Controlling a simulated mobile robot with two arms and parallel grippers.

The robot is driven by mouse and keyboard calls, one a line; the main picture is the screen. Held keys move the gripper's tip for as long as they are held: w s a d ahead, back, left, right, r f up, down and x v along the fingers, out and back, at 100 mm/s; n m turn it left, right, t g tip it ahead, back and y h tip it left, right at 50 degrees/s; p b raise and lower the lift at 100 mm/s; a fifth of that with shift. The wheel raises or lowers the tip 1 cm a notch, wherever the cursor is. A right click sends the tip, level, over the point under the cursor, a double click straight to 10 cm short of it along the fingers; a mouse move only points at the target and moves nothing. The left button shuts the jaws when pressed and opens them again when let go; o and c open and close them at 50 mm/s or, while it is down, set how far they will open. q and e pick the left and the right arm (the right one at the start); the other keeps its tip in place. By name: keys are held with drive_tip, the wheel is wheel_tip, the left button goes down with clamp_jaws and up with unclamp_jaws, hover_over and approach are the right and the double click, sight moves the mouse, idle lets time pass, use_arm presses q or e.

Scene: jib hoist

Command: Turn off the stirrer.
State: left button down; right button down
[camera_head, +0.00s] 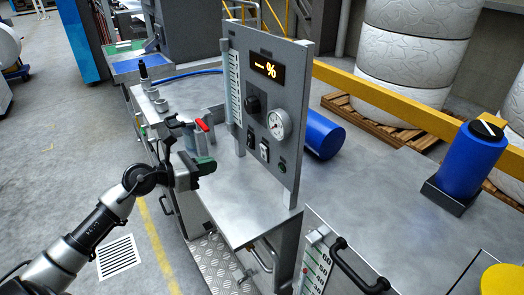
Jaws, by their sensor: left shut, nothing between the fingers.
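A grey upright control panel (275,75) stands on the metal bench. Its lit display (267,68) shows a dash and a percent sign. Below it are a black knob (253,103), a round gauge (279,124), two small rocker switches (257,147) and a small green button or lamp (282,167). I cannot tell which switch position is on, and cannot clearly pick out the stirrer itself. My left gripper (207,165) is shut and empty, to the left of the panel and apart from its face. My right gripper is out of view.
A red-handled part (202,125) is close behind my left gripper. A blue cylinder (323,134) lies behind the panel; another blue cylinder (469,160) stands upright at right. A black handle (358,272) sticks up at the front. A yellow rail (380,90) runs behind the bench.

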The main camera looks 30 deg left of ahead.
use_arm(q)
drive_tip(key=shift+r, duration=0.2)
drive_tip(key=shift+d, duration=0.1)
drive_tip(key=p, duration=0.3)
approach(262, 148)
drive_tip(key=x, duration=0.7)
drive_tip(key=shift+w+d, duration=0.1)
drive_tip(key=shift+d, duration=0.2)
drive_tip(key=shift+w+d, duration=0.15)
drive_tip(key=shift+w, duration=0.1)
